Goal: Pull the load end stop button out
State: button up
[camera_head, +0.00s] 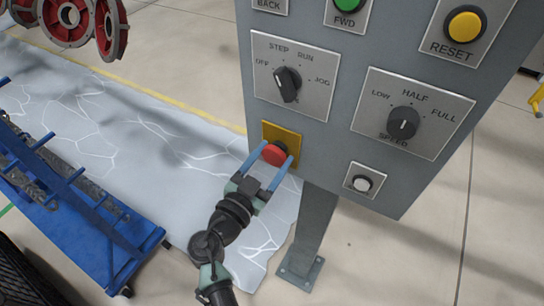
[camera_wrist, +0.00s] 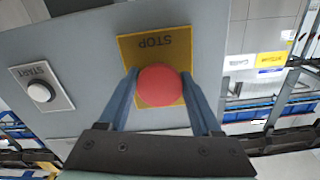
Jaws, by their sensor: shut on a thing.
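The red stop button (camera_head: 274,154) sits on a yellow plate (camera_head: 283,133) low on the left of the grey control panel. In the wrist view the red button (camera_wrist: 160,86) fills the gap between the fingers, in front of the yellow plate marked STOP (camera_wrist: 150,46). My gripper (camera_head: 270,158) has its two blue fingers on either side of the button, shut on it. The fingertips touch the button's sides. The button's stem is hidden behind its head, so I cannot tell whether it is in or out.
A white START button (camera_head: 362,183) is to the right. The STEP/RUN knob (camera_head: 287,84) and speed knob (camera_head: 403,123) are above. A metal post (camera_head: 311,235) holds the panel up. A blue cart (camera_head: 80,215) stands at the left, and red wheels (camera_head: 75,22) hang at the upper left.

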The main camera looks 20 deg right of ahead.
grip_shut()
jog(key=shift+s+a+f+b, duration=0.2)
jog(key=shift+a+f+b, duration=0.1)
jog(key=shift+b, duration=0.6)
jog(key=shift+s+a+r+b, duration=0.2)
jog(key=shift+a+b, duration=0.05)
jog(key=shift+b, duration=0.15)
jog(key=o, duration=1.3)
grip_release()
jog(key=shift+r, duration=0.1)
jog(key=shift+o, duration=0.2)
jog(key=b+v, duration=0.3)
jog(key=v, duration=1)
